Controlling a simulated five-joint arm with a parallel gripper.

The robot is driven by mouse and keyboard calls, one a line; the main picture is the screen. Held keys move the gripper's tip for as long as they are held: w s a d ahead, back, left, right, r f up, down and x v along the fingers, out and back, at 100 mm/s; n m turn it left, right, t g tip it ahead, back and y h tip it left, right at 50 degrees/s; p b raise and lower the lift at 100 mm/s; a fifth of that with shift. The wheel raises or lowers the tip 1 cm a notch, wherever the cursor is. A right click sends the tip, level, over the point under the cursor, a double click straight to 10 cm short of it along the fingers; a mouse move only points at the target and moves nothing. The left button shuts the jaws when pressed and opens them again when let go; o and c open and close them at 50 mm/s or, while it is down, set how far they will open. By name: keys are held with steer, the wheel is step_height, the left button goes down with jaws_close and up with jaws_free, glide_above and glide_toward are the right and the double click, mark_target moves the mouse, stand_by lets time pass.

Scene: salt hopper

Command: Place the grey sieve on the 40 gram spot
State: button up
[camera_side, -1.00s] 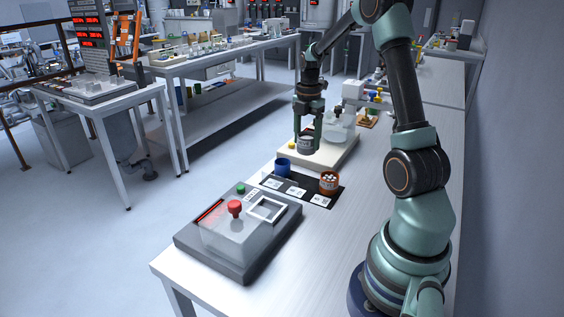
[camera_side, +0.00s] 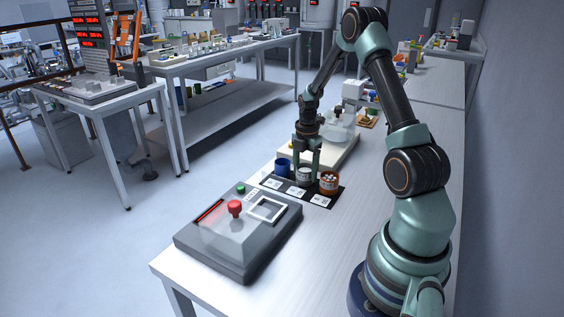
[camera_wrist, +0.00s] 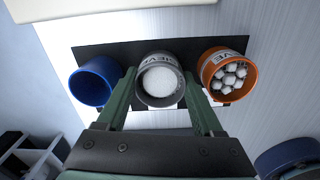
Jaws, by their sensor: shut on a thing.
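The grey sieve (camera_side: 304,176) holds white grains, which show from above in the wrist view (camera_wrist: 142,97). My gripper (camera_side: 305,172) is shut on it, with a finger on each side. The sieve is at the middle of the black mat (camera_side: 334,192), between the blue cup and the orange sieve, behind the middle white label (camera_side: 296,191). The labels are too small to read, so I cannot tell which spot is 40 gram. I cannot tell whether the sieve's base touches the mat.
The blue cup (camera_side: 283,166) stands left on the mat and the orange sieve (camera_side: 329,182), with white lumps inside, stands right, both close to my fingers. A grey machine with a red button (camera_side: 235,208) stands in front. A pale board (camera_side: 345,150) lies behind.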

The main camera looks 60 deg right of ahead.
mark_target(305, 168)
steer(key=shift+f, duration=0.15)
steer(key=o, duration=1.2)
steer(key=shift+c, duration=0.2)
steer(key=w+a+r+m, duration=0.1)
steer(key=a+r, duration=0.2)
steer(key=r, duration=0.5)
steer(key=w+a+r+m, duration=0.1)
steer(key=a+r+m, duration=0.15)
steer(key=r, duration=0.65)
steer(key=s+a+r+m+t, duration=0.2)
steer(key=a+m, duration=0.2)
steer(key=a, duration=0.3)
steer(key=s+a+r+m+t, duration=0.1)
steer(key=a+m, duration=0.3)
steer(key=a, duration=0.4)
steer(key=s+a+r+m+t, duration=0.2)
steer(key=s+a+r+m, duration=0.1)
steer(key=a, duration=0.5)
steer(key=shift+s+r+m+t, duration=0.15)
steer(key=shift+s+m+t, duration=0.25)
steer(key=shift+m, duration=0.45)
